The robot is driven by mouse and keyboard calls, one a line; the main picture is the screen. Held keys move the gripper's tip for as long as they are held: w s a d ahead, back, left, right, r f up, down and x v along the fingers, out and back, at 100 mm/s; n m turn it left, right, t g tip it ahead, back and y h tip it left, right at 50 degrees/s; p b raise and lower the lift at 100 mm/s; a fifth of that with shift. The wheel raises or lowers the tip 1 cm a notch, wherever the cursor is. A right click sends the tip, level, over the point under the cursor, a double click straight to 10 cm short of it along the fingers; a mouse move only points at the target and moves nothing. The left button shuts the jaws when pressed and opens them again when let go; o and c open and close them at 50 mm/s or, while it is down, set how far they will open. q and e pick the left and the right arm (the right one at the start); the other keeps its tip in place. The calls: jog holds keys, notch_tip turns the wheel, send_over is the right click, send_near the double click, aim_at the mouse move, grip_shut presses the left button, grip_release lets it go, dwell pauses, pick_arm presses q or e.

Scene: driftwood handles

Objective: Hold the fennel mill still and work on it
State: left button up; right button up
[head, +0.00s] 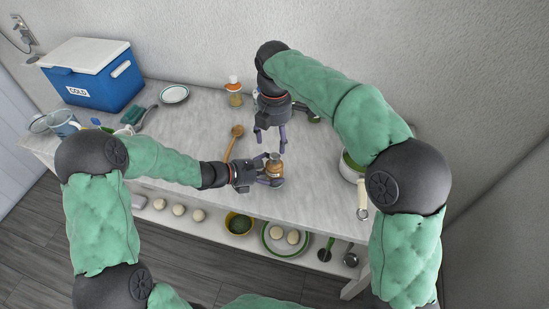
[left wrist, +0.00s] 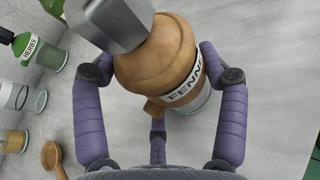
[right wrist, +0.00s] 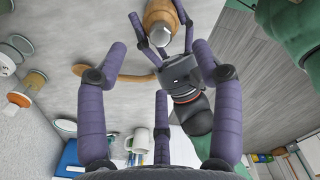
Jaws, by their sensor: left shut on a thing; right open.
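The fennel mill (head: 274,164) stands near the front edge of the counter. In the left wrist view the mill (left wrist: 160,62) has a rounded wooden body, a label reading "FENN…", a clear lower part and a grey metal piece on top. My left gripper (head: 267,172) is shut around the mill from the left side. The right wrist view also shows the mill (right wrist: 160,14) between the left gripper's fingers. My right gripper (head: 270,144) is open and empty, fingers pointing down, just behind and above the mill.
A wooden spoon (head: 235,140) lies left of the mill. An orange-capped jar (head: 234,93) and a green herbs bottle (left wrist: 38,45) stand behind. A white pot (head: 350,172) is at the right. A blue cooler (head: 95,83) and plate (head: 174,94) are at the back left.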

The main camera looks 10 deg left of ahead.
aim_at(274, 155)
jog(key=shift+f, duration=4)
jog(key=c, duration=1.1)
